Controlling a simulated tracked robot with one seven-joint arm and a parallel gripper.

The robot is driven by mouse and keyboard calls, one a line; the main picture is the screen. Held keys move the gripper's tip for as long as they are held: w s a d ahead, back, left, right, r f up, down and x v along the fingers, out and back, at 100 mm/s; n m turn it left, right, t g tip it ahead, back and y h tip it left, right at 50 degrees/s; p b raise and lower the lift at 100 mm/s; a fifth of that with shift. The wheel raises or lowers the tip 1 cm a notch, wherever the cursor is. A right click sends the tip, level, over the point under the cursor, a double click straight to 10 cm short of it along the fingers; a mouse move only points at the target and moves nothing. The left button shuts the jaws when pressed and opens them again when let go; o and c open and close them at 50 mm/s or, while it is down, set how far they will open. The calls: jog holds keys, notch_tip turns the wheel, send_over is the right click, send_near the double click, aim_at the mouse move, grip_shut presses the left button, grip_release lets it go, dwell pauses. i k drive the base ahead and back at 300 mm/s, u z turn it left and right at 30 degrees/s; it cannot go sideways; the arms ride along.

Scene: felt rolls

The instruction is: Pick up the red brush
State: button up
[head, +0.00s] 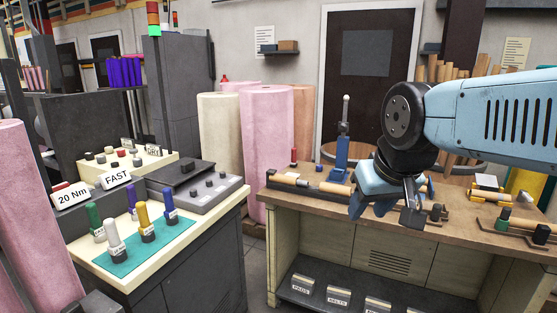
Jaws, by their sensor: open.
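I cannot make out a red brush for certain. A small upright red piece (294,156) stands at the back left of the wooden workbench (300,208); it is too small to tell what it is. My gripper (384,212) is open over the workbench, to the right of and nearer than the red piece. Nothing shows between its fingers. My arm and gripper hide part of the bench behind them.
A cream table (115,277) at left holds a teal mat (124,260) with several coloured-handled pieces, and a grey device (195,185). A floor gap separates it from the workbench. A blue upright tool (342,150) stands near my gripper. Pink felt rolls (266,140) stand behind.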

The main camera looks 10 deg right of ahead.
aim_at(294, 164)
jog(key=u, duration=0.3)
jog(key=i, duration=1.95)
jog(key=z, duration=0.6)
jog(key=k, duration=0.85)
jog(key=z, duration=0.15)
jog(key=i, duration=0.85)
jog(key=u, duration=0.1)
